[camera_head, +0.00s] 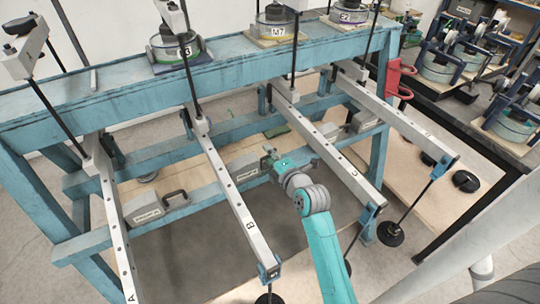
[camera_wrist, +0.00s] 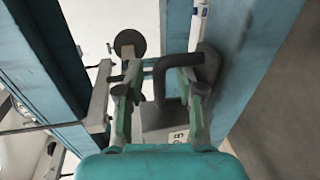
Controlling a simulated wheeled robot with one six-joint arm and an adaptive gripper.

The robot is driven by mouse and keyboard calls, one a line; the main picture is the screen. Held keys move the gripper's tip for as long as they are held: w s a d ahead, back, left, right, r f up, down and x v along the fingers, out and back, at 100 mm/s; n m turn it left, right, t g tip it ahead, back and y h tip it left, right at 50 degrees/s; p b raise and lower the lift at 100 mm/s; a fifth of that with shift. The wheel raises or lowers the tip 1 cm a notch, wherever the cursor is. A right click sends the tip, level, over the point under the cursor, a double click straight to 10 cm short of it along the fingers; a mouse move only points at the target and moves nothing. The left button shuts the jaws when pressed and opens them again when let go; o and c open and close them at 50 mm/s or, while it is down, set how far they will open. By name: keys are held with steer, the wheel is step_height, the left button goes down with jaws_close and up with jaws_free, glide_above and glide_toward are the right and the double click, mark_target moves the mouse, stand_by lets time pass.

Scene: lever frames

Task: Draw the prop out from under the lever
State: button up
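A grey block (camera_wrist: 165,118) with a dark bent handle (camera_wrist: 164,68) and a partly hidden label shows between and beyond the fingers. I cannot tell whether either finger touches it. In the head view a grey block (camera_head: 238,178) shows beside lever B, left of my gripper; its handle is hidden. I cannot tell which block is the task's prop.
Lever A (camera_head: 118,225) and lever D (camera_head: 400,120) slope forward at either side. Another grey block with a black handle (camera_head: 173,196) sits between A and B. Weights rest on the blue top beam (camera_head: 120,82). Black hanging rods and discs (camera_head: 390,233) stand near the lever ends.

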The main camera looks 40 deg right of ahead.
steer(key=v, duration=1.2)
stand_by(0.3)
steer(key=s+a+f+m+y, duration=0.1)
steer(key=s+a+f+m, duration=0.25)
steer(key=s+a, duration=0.35)
steer(key=s+a+f+m, duration=0.3)
steer(key=s+a+m, duration=0.2)
steer(key=s+a, duration=0.1)
steer(key=s+a+r+m+y, duration=0.1)
steer(key=s+a+m, duration=0.2)
steer(key=s, duration=0.4)
steer(key=s+a+r+m+y, duration=0.2)
steer(key=s+a+m, duration=0.1)
steer(key=s, duration=0.5)
steer(key=shift+s+a+r+m, duration=0.25)
steer(key=shift+a+m, duration=0.1)
steer(key=shift+a, duration=0.45)
